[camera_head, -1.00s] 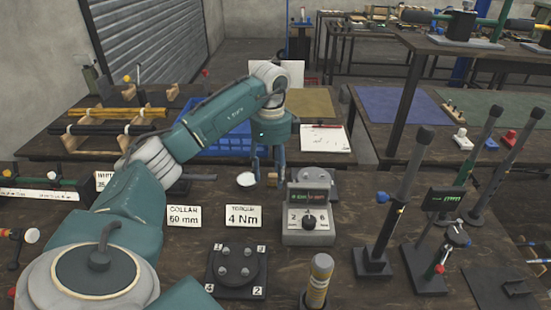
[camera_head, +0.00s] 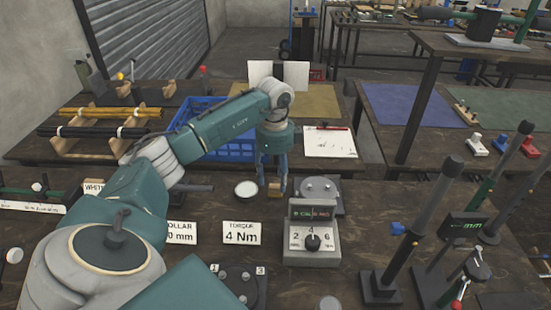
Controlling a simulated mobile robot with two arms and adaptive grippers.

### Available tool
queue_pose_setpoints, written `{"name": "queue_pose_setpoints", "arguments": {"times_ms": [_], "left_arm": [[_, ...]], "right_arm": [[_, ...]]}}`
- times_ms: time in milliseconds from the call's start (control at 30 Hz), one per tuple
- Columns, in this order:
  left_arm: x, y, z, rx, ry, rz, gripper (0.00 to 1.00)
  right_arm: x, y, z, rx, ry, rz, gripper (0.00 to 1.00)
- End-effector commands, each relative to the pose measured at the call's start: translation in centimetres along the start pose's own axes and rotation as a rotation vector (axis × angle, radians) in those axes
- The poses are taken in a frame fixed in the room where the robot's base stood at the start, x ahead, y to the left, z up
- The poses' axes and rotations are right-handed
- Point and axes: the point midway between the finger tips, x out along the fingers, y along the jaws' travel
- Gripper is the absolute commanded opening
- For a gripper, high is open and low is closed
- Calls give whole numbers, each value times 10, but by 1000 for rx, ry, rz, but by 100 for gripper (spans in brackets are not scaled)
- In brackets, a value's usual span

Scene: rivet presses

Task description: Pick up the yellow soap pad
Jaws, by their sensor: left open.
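The yellow soap pad (camera_head: 274,190) is a small tan-yellow block on the dark bench, just right of a round white dish (camera_head: 246,188). My left gripper (camera_head: 272,176) comes down over it from above, open, with one finger to each side of the pad in the picture. Whether the fingertips touch the pad or the bench cannot be told. My right gripper is not in view.
A torque box with a dial (camera_head: 312,240) and a grey round plate (camera_head: 319,190) stand close to the right. The "4 Nm" card (camera_head: 241,233) is in front. A blue crate (camera_head: 210,135) sits behind. Tall posts stand at right.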

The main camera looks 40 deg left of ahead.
Motion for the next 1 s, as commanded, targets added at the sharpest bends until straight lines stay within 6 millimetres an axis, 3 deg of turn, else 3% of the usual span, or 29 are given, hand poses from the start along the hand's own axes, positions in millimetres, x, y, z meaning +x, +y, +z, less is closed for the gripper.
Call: {"name": "queue_pose_setpoints", "arguments": {"times_ms": [233,533,567,767,1000], "left_arm": [[36,-1,-2,1,0,4,50],[42,-2,-1,0,-1,0,50],[42,-2,-1,0,-1,1,48],[42,-2,-1,0,-1,1,8],[42,-2,-1,0,-1,1,6]], "right_arm": [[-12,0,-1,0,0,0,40],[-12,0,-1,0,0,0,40],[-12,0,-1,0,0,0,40],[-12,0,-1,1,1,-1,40],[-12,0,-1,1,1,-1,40]]}}
